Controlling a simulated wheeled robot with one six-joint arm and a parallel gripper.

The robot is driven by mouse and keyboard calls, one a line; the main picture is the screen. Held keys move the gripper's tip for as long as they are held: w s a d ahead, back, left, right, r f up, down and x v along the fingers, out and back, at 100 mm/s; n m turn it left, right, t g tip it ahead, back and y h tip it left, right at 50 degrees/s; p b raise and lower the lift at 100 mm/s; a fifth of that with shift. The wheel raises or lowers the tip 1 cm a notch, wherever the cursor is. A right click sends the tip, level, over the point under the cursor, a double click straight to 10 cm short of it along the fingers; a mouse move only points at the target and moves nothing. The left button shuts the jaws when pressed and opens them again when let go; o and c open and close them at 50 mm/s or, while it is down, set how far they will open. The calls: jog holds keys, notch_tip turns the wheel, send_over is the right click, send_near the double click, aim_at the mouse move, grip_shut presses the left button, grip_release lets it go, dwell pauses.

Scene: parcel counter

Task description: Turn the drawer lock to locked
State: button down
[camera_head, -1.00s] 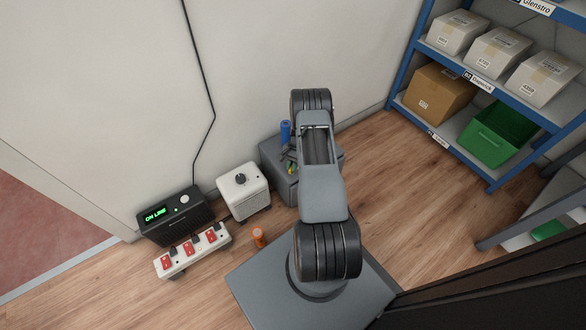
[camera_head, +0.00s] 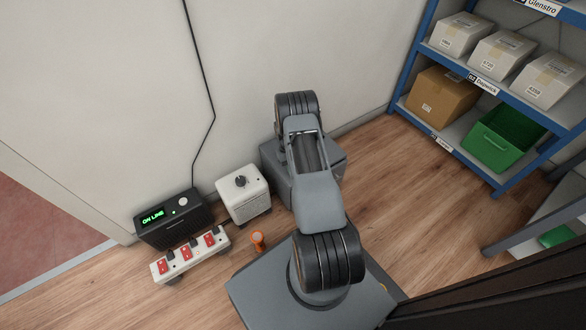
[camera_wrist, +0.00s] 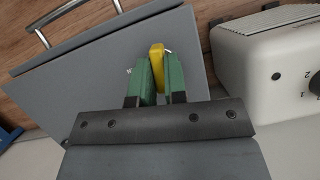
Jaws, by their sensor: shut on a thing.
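The grey drawer cabinet (camera_head: 330,162) stands against the wall, partly hidden behind my arm in the head view. In the wrist view its grey panel (camera_wrist: 85,70) fills the left and middle, with a silver bar handle (camera_wrist: 62,15) at the upper left. My gripper (camera_wrist: 159,72) has green fingers, shut on the yellow lock key (camera_wrist: 157,56) at the panel. Small pale marks beside the key are too small to read. The fingers hide part of the key, so I cannot tell which mark it points at. The gripper is hidden in the head view.
A white box with a dark dial (camera_head: 240,181) stands close left of the cabinet. Further left are a black "ON LINE" unit (camera_head: 175,220) and a red-switched power strip (camera_head: 188,252). An orange object (camera_head: 257,241) stands on the floor. A blue shelf rack (camera_head: 425,50) holds parcels at right.

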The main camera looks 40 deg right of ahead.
jog(key=shift+s+a+f+n+h, duration=0.1)
jog(key=shift+n+h, duration=0.1)
jog(key=shift+n, duration=0.4)
jog(key=shift+s+a+f+n+h, duration=0.1)
jog(key=shift+n+h, duration=0.1)
jog(key=shift+n, duration=0.4)
jog(key=c, duration=1.2)
grip_release()
jog(key=shift+o, duration=0.2)
jog(key=shift+w, duration=0.1)
jog(key=shift+d+r, duration=0.1)
jog(key=p+v, duration=0.4)
jog(key=v, duration=0.9)
jog(key=shift+w+r, duration=0.25)
jog(key=shift+w, duration=0.1)
